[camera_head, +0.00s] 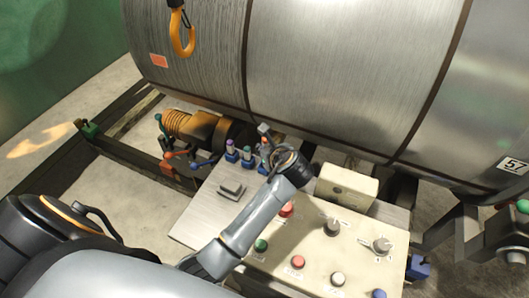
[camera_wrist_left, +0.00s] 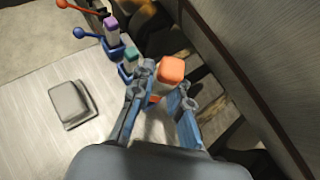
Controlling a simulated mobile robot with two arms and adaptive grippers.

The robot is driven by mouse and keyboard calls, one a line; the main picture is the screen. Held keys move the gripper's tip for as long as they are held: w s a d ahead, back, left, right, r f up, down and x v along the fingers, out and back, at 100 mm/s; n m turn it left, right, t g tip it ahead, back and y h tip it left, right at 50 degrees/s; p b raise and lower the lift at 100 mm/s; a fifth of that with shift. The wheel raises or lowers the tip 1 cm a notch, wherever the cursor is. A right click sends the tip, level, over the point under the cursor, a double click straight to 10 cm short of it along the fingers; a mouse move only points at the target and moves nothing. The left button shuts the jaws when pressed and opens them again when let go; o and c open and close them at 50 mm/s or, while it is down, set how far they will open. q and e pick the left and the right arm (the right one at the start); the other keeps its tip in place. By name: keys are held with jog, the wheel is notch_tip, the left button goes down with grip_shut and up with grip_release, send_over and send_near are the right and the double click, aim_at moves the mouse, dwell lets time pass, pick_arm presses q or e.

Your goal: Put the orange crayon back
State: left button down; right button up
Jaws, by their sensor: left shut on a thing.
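The orange crayon (camera_wrist_left: 172,68) shows its orange end between the fingertips of my left gripper (camera_wrist_left: 161,88) in the left wrist view. The gripper is shut on it. A purple crayon (camera_head: 230,145) and a teal crayon (camera_head: 247,151) stand in blue holders just left of the gripper. They also show in the left wrist view, purple (camera_wrist_left: 111,25) and teal (camera_wrist_left: 131,54). Whether the orange crayon's lower end touches a holder is hidden. My right gripper is not in view.
A grey block (camera_head: 232,189) lies on the console panel (camera_head: 205,210). A cream box (camera_head: 346,187) stands right of the gripper, with buttons and knobs in front. A big metal drum (camera_head: 340,75) looms close behind. Valves with red and blue levers (camera_head: 178,154) are at the left.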

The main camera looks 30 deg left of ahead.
pick_arm(q)
jog(key=shift+w+a+f+p, duration=0.15)
jog(key=shift+f, duration=0.65)
jog(key=shift+w+a+f+p, duration=0.1)
jog(key=shift+w+f+p, duration=0.1)
jog(key=shift+f, duration=0.55)
jog(key=shift+w+a+f+p, duration=0.1)
jog(key=shift+w+a+f, duration=0.05)
jog(key=shift+f, duration=0.65)
jog(key=shift+f, duration=0.15)
jog(key=shift+f, duration=0.5)
jog(key=c, duration=1.3)
grip_release()
jog(key=shift+r, duration=0.1)
jog(key=shift+r, duration=0.25)
jog(key=b+v, duration=0.1)
jog(key=v, duration=1.1)
jog(key=shift+r, duration=0.35)
